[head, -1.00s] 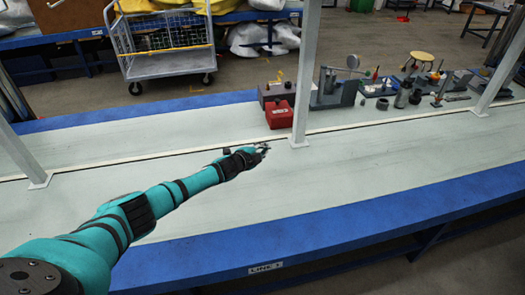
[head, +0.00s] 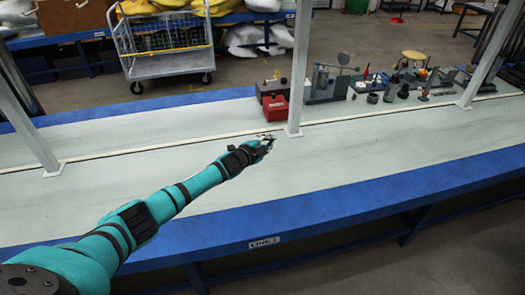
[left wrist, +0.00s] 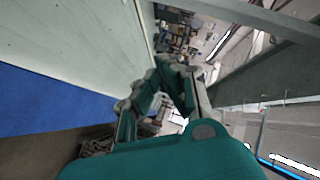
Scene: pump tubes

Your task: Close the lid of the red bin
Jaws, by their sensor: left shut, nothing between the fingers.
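The red bin (head: 275,108) is a small red box with a pale mark on its front. It stands on the far side of the pale bench, just left of a white post, in the head view. Whether its lid is open is too small to tell. My left gripper (head: 269,139) is shut and empty, in front of the bin and apart from it, near the foot of the post. In the left wrist view the gripper's fingers (left wrist: 173,84) show, with nothing between them. The bin cannot be made out there. My right gripper is not in view.
The white post (head: 299,65) rises beside the bin. A grey box (head: 272,87) stands behind the bin. Grey fixtures and several small parts (head: 372,98) stand to the right. The front of the bench (head: 380,155) is clear. A wire cart (head: 163,50) stands beyond.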

